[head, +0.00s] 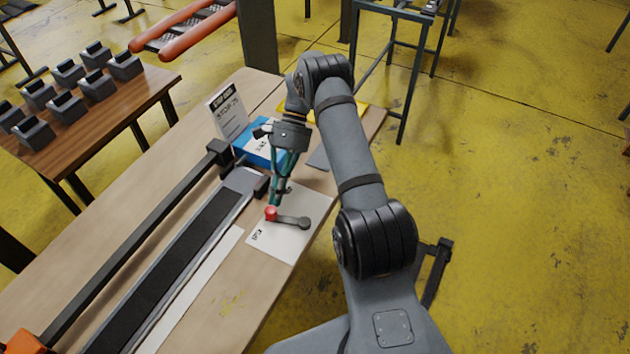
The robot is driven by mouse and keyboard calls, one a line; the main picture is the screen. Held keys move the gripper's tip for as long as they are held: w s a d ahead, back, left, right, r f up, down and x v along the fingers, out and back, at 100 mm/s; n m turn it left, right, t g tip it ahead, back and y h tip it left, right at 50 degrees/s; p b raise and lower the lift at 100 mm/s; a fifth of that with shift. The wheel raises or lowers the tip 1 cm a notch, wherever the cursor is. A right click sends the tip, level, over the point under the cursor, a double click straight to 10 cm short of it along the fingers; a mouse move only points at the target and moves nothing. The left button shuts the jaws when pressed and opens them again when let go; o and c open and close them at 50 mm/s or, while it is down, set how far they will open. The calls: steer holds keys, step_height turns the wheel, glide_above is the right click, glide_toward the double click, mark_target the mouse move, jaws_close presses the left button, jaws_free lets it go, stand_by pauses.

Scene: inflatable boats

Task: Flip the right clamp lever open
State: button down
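A clamp lever (290,219) with a dark grey arm and a red knob lies on a white plate on the bench. Its knob end points left and its round pivot end is at the right. My gripper (276,198) points down, with its teal fingers just above and behind the red knob. The fingertips look very close to the knob, but I cannot tell whether they touch it. The fingers overlap in this view, so their opening is unclear. Small lettering shows on the plate left of the lever.
A long dark rail fixture (150,245) runs along the wooden bench (75,255) left of the plate. A blue box (256,153) and a standing white sign (228,113) are behind the gripper. A brown table (120,108) with several grey blocks stands at the left.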

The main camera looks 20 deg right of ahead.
mark_target(269, 206)
steer(key=shift+s+a+n+g+h+p, duration=0.15)
steer(key=shift+s+a+n+g+h, duration=0.15)
steer(key=shift+a+n+h, duration=0.25)
steer(key=shift+s+a+n+g+h+p, duration=0.15)
steer(key=shift+s+a+n+g+h, duration=0.15)
steer(key=shift+n, duration=0.35)
steer(key=shift+s+a+n+g+h, duration=0.3)
steer(key=shift+s+a+n+h, duration=0.25)
steer(key=shift+n, duration=0.45)
step_height(269, 206, up, 10)
steer(key=shift+f, duration=0.1)
steer(key=f, duration=0.8)
steer(key=shift+w+d+f, duration=0.15)
steer(key=shift+d+f, duration=0.05)
steer(key=shift+d, duration=0.1)
steer(key=d+m+y, duration=0.1)
steer(key=w+d+f+m+t+y+b, duration=0.1)
steer(key=m, duration=0.1)
steer(key=w+d+m+t+y, duration=0.1)
steer(key=shift+w+f+m, duration=0.1)
steer(key=shift+f+m, duration=0.25)
steer(key=shift+m, duration=0.05)
steer(key=shift+w+d+r+m+t+y+b, duration=0.2)
steer(key=shift+d+m+t+y+b, duration=0.3)
steer(key=shift+m, duration=0.4)
